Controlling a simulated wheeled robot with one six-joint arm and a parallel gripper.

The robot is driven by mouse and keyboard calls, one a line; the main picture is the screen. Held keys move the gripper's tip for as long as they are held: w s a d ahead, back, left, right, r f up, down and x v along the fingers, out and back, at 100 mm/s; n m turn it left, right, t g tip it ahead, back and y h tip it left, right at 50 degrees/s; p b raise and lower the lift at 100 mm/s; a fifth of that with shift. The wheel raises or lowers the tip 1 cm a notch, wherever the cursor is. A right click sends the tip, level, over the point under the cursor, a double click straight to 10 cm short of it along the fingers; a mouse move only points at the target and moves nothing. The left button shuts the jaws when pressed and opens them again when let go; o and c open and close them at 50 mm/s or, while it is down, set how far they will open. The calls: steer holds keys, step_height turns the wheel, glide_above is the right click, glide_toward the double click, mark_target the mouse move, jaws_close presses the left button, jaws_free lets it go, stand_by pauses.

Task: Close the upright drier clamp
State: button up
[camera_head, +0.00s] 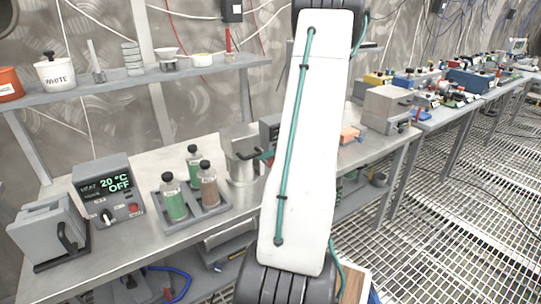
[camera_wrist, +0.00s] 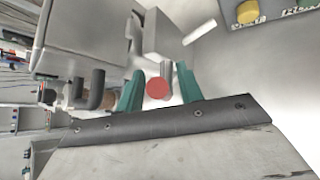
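My gripper (camera_wrist: 159,92) shows in the wrist view as two teal fingers, spread apart. A round red knob (camera_wrist: 158,88) appears between them, with a narrow gap on each side, and a short grey bar rises just beyond it. The knob looks like the end of a clamp lever; whether it belongs to the upright drier clamp I cannot tell for sure. Grey box-shaped bodies (camera_wrist: 165,35) stand beyond the fingers.
A dark bent handle (camera_wrist: 95,90) is left of the fingers. A pale box (camera_head: 385,108) stands right of my arm. A shelf runs behind.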

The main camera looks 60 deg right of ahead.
steer(key=shift+s+d+r, duration=0.2)
steer(key=shift+s+r, duration=0.25)
steer(key=v, duration=0.6)
steer(key=shift+s+r, duration=0.15)
steer(key=shift+s, duration=0.2)
steer(key=shift+a, duration=0.15)
